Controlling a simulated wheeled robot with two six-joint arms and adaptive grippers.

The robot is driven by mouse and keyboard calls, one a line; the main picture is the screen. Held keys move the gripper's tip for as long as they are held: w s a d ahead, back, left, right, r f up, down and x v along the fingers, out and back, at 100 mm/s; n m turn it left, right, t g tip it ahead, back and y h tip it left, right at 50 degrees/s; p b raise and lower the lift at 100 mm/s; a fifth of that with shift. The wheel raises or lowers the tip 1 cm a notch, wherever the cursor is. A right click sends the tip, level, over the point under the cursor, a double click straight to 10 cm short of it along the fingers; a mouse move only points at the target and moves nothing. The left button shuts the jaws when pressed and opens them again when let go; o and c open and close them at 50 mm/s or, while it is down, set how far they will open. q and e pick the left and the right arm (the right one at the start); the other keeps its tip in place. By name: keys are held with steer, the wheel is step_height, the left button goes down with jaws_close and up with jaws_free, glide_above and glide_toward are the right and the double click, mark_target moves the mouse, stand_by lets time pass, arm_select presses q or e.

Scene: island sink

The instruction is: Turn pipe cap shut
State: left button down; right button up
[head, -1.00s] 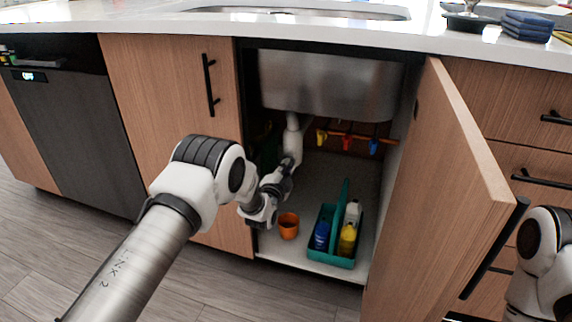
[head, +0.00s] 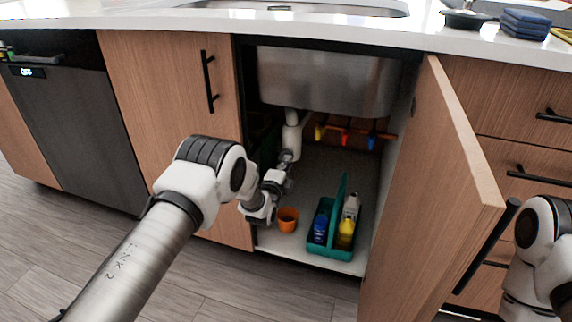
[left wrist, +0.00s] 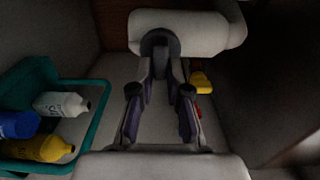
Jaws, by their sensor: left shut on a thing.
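The white drain pipe (head: 292,133) hangs under the steel sink inside the open cabinet. In the left wrist view the white pipe (left wrist: 205,35) runs across the top, with a dark round cap (left wrist: 160,42) on it. My left gripper (left wrist: 160,62) is shut on the cap, one finger at each side. In the head view my left gripper (head: 285,168) reaches to the low part of the pipe, and the cap is hidden there. My right arm shows only in part at the right edge, and its gripper is out of view.
An orange cup (head: 287,220) and a teal caddy (head: 330,251) with bottles stand on the cabinet floor, right of my left wrist. Yellow, red and blue valve handles (head: 346,137) sit at the back. The open cabinet door (head: 430,215) stands to the right.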

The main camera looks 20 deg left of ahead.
arm_select(q)
steer(key=shift+f, duration=0.1)
steer(key=c, duration=1.1)
jaws_free()
steer(key=shift+c, duration=0.2)
steer(key=s, duration=1.2)
steer(key=shift+a, duration=0.2)
